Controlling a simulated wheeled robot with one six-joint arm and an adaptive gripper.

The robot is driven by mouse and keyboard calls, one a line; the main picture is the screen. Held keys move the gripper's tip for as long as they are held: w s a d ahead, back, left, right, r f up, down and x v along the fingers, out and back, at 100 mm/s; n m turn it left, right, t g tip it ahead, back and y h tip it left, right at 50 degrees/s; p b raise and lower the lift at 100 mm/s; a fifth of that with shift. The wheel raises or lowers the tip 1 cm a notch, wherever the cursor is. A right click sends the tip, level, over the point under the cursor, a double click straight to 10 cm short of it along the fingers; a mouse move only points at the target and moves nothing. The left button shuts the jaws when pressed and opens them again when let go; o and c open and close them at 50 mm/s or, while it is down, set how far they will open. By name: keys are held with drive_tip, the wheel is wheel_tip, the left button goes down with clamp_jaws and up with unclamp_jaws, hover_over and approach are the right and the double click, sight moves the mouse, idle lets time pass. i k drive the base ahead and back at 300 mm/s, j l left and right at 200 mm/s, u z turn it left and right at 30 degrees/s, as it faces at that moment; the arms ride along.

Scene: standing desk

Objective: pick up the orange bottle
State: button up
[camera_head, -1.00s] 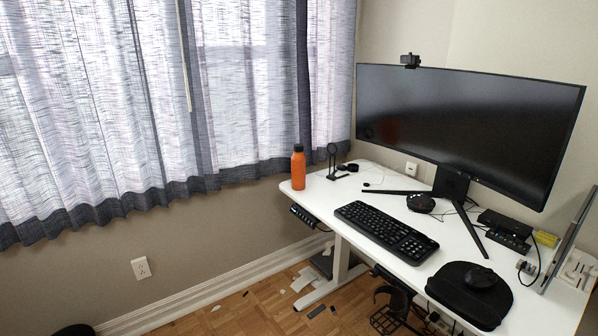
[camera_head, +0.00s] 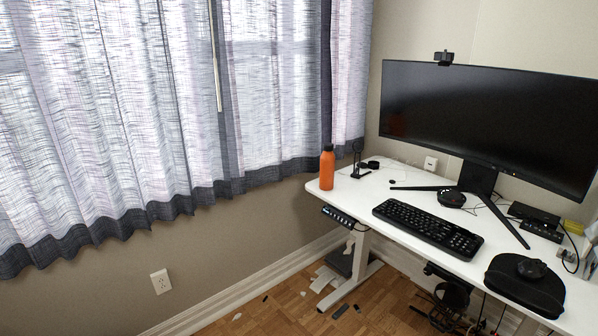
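The orange bottle (camera_head: 327,170) with a dark cap stands upright near the left end of the white desk (camera_head: 379,213). It is fully visible, with nothing in front of it. My gripper does not show in the head view.
A small black stand (camera_head: 357,160) is just right of the bottle. A black keyboard (camera_head: 428,227), a wide monitor (camera_head: 490,125) and a black case with a mouse (camera_head: 524,285) take up the desk further right. A curtain (camera_head: 110,120) hangs at left. Small scraps lie on the wooden floor (camera_head: 290,303).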

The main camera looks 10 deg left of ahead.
sight(327, 159)
drive_tip(key=i+j, duration=0.1)
drive_tip(key=j, duration=0.3)
drive_tip(key=i+j, duration=0.1)
drive_tip(key=j, duration=0.3)
drive_tip(key=i+j, duration=0.1)
drive_tip(key=j, duration=0.3)
drive_tip(key=i+j, duration=0.1)
drive_tip(key=j, duration=0.3)
drive_tip(key=i+j, duration=0.15)
drive_tip(key=i, duration=0.35)
drive_tip(key=i+j+z, duration=0.1)
drive_tip(key=i, duration=0.4)
drive_tip(key=i+j, duration=0.25)
drive_tip(key=i, duration=0.2)
